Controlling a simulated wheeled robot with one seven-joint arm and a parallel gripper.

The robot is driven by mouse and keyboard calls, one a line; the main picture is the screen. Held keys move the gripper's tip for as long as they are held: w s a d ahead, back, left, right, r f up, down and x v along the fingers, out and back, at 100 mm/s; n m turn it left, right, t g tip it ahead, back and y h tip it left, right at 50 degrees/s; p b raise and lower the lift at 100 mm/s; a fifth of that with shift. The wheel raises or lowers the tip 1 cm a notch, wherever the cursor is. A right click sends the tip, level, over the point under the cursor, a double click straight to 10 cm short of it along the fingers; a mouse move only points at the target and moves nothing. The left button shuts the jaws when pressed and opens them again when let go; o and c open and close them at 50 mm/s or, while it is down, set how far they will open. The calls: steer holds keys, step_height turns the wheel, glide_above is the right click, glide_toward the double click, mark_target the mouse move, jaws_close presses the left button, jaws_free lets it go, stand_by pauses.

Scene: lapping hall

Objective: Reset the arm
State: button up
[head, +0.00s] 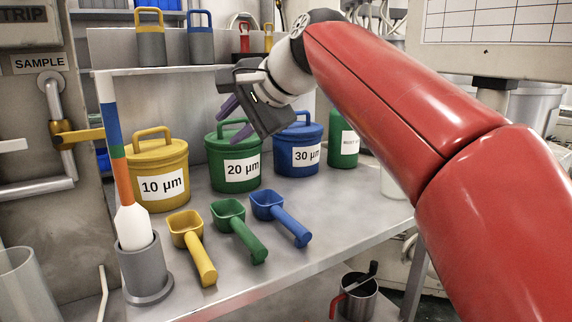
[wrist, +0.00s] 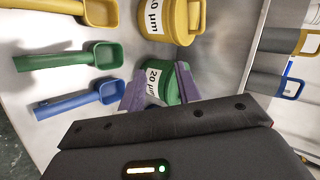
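My gripper (head: 225,130) hangs at the end of my red arm, above the bench and in front of the green 20 µm tub (head: 233,148). Its two purple fingers are spread apart. In the wrist view the fingers of my gripper (wrist: 159,78) also stand apart, with the green tub (wrist: 160,84) seen between and beyond them. Nothing is held between them. I cannot tell the exact gap to the tub, and part of its lid is hidden by the gripper in the head view.
A yellow 10 µm tub (head: 157,163) and a blue 30 µm tub (head: 298,157) flank the green one. Yellow (head: 187,229), green (head: 229,210) and blue (head: 270,204) scoops lie in front. A striped brush (head: 124,160) stands in a grey holder (head: 145,268). A shelf (head: 160,70) runs behind.

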steer(key=s+d+f+n+h, duration=0.2)
steer(key=s+d+f, duration=0.5)
steer(key=f, duration=0.3)
steer(key=s+d+f+n+h, duration=0.2)
steer(key=s+d+f+h, duration=0.1)
steer(key=s+d+f, duration=0.4)
steer(key=s+d+f+n+g+h, duration=0.1)
steer(key=s+d+f+n+h, duration=0.1)
steer(key=s+d+f, duration=0.5)
steer(key=d+f+h, duration=0.1)
steer(key=d+f, duration=0.2)
steer(key=f, duration=0.4)
steer(key=shift+s+f+n, duration=0.4)
